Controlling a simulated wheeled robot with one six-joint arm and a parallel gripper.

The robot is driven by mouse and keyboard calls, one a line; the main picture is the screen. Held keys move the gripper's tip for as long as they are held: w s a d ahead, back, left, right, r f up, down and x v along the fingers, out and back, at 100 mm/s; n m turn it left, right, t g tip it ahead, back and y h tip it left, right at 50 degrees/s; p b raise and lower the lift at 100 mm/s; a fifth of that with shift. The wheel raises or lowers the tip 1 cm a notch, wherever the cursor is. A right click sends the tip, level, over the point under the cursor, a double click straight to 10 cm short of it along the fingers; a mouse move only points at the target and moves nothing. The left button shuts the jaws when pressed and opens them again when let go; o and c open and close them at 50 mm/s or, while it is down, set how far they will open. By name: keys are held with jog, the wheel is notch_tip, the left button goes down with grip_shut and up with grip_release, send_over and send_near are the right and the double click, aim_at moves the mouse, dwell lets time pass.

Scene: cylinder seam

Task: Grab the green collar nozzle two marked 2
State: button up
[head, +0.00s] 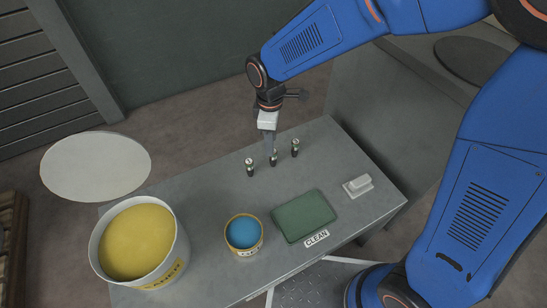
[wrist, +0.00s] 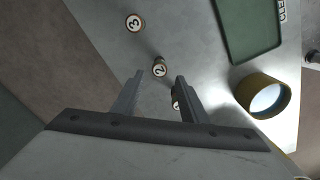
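The nozzle marked 2 (wrist: 160,68) stands upright just beyond my fingertips in the wrist view, roughly centred between them. In the head view it is the middle (head: 273,159) of three small dark nozzles in a row. Its collar colour is too small to tell. My gripper (wrist: 160,77) is open and empty, its two fingers apart. In the head view my gripper (head: 269,146) points down close above the middle nozzle; I cannot tell whether it touches.
The nozzle marked 3 (wrist: 134,22) stands to one side; another nozzle (wrist: 176,100) is partly hidden by my right finger. On the grey table (head: 185,205) are a yellow-filled bucket (head: 137,242), a blue-topped tub (head: 243,234), a green mat (head: 304,216) by a CLEAN label, and a white block (head: 358,185).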

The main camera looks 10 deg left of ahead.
aim_at(273, 158)
notch_tip(273, 158, down, 4)
jog(key=shift+f, duration=0.1)
jog(key=shift+w+d+f, duration=0.1)
jog(key=shift+d+f, duration=0.05)
jog(key=shift+f, duration=1.2)
jog(key=shift+d+f, duration=0.1)
jog(key=shift+f, duration=1.25)
grip_shut()
